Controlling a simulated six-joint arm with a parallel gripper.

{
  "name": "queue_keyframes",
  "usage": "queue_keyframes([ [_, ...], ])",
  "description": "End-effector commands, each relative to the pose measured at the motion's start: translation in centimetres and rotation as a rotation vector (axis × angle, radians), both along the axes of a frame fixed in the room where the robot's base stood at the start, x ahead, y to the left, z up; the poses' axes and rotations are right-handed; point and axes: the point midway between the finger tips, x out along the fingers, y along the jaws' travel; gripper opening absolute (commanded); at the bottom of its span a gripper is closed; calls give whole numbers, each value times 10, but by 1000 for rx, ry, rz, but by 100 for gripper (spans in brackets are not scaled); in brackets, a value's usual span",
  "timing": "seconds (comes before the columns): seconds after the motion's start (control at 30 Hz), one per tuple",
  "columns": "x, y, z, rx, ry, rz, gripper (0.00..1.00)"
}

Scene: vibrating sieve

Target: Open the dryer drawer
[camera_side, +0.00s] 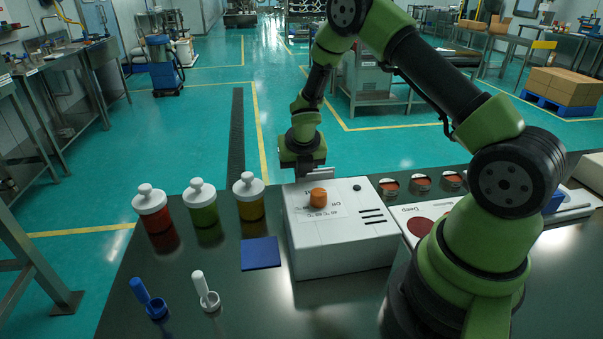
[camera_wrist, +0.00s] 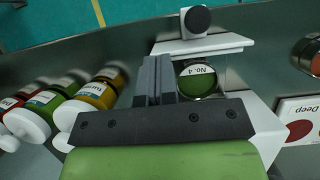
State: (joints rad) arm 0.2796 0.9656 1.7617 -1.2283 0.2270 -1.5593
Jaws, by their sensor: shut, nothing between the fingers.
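The dryer is a white box (camera_side: 345,255) with an orange knob (camera_side: 318,197) on top; it stands on the dark table in the side view. In the wrist view its drawer is out, with a white front panel (camera_wrist: 205,47) and a round dark knob (camera_wrist: 196,20) on it. A green dish labelled No. 4 (camera_wrist: 197,82) shows between this panel and the dryer body (camera_wrist: 262,125). My gripper (camera_side: 316,174) is at the dryer's far side, pointing down. In the wrist view its fingers (camera_wrist: 153,72) are shut and empty, left of the dish. Whether they touch the drawer is unclear.
Red, green and yellow jars with white lids (camera_side: 203,203) stand left of the dryer. A blue square (camera_side: 261,253), a blue scoop (camera_side: 149,298) and a white scoop (camera_side: 205,291) lie nearer. Small red-topped tins (camera_side: 420,183) and a white card (camera_side: 415,222) are to the right.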

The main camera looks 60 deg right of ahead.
Motion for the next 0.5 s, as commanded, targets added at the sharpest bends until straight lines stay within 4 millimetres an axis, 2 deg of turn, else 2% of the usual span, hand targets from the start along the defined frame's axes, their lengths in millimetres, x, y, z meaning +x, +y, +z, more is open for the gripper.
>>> queue_keyframes([
  [0.13, -1, 1, 2, 0, 0, 0, 0],
  [0.23, -3, 3, 11, -1, -1, 0, 0],
  [0.5, -15, 16, 57, -1, -6, 0, 0],
])
